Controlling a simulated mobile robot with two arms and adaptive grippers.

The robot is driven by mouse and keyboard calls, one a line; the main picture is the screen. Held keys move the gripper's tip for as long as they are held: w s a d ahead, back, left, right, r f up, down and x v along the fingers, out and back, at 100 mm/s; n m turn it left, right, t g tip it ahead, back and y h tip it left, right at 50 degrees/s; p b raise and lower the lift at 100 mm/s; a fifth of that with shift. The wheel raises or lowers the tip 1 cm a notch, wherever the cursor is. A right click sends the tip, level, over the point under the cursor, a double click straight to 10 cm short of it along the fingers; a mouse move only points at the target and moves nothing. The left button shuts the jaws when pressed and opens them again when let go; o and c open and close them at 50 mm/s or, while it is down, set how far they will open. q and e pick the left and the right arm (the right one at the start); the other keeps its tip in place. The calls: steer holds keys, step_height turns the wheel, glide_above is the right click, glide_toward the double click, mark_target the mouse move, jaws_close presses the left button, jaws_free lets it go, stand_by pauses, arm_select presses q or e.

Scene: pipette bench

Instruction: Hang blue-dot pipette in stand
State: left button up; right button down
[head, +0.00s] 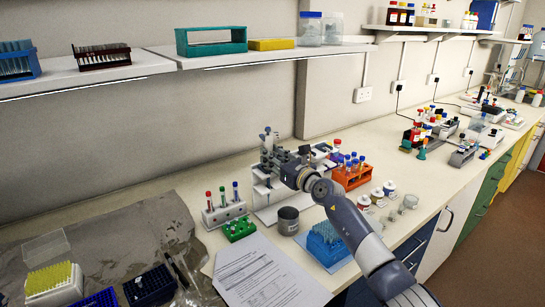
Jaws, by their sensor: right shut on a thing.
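The white pipette stand (262,196) stands on the bench near the wall, in the middle of the head view. My right arm reaches in from the lower right, and its gripper (280,160) is at the top of the stand, shut on a pipette. Grey pipette bodies (263,140) show upright at the stand's upper part, close to the gripper. They overlap with the fingers, so I cannot tell which one is held or whether it touches the stand. No blue dot can be made out. My left gripper is not in view.
A white rack of capped tubes (224,214) and a green block (239,229) stand left of the stand. A grey cup (288,221) and blue tip box (326,243) are in front. An orange tube rack (352,177) is right, behind my arm. A printed sheet (262,275) lies at the front.

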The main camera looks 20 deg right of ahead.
steer(key=shift+f, duration=0.15)
steer(key=c, duration=1.2)
jaws_free()
steer(key=shift+f, duration=0.1)
steer(key=shift+s, duration=0.1)
steer(key=v, duration=1.1)
steer(key=shift+s+d, duration=0.15)
steer(key=shift+s, duration=0.25)
